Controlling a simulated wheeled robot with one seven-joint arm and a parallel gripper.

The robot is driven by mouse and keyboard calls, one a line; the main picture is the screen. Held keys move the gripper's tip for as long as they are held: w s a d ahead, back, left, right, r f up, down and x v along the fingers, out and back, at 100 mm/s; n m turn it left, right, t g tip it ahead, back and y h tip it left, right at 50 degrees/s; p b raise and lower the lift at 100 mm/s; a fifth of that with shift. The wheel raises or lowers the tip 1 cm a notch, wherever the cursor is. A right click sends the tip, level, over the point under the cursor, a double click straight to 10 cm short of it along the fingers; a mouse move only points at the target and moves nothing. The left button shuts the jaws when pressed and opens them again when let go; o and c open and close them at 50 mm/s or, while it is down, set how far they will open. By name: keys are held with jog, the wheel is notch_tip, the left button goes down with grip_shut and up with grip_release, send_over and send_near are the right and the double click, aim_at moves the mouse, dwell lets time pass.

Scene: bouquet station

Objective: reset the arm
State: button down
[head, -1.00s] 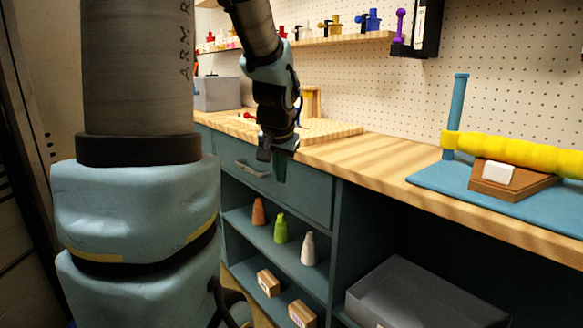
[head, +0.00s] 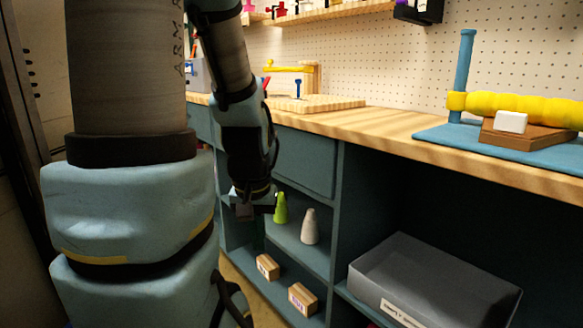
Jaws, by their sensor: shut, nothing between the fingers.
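My arm comes down from the top left of the head view, in front of the workbench cabinet. My gripper (head: 257,232) hangs below the wrist, pointing down, in front of the open shelves. It is shut with nothing in it. Its dark fingertips are hard to make out against the dark shelf. A green bottle-shaped piece (head: 281,208) and a white one (head: 310,226) stand on the upper shelf just right of it. The orange piece is hidden behind my arm.
Two small wooden boxes (head: 302,298) sit on the lower shelf. A grey bin (head: 432,285) stands low at the right. The wooden worktop (head: 390,138) holds a blue mat (head: 455,138) with a yellow roll (head: 515,105). A drawer (head: 306,160) is behind my arm.

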notch_tip(320, 180, up, 24)
jog(key=p, duration=2.4)
jog(key=shift+s+f+p, duration=0.15)
jog(key=shift+p, duration=0.15)
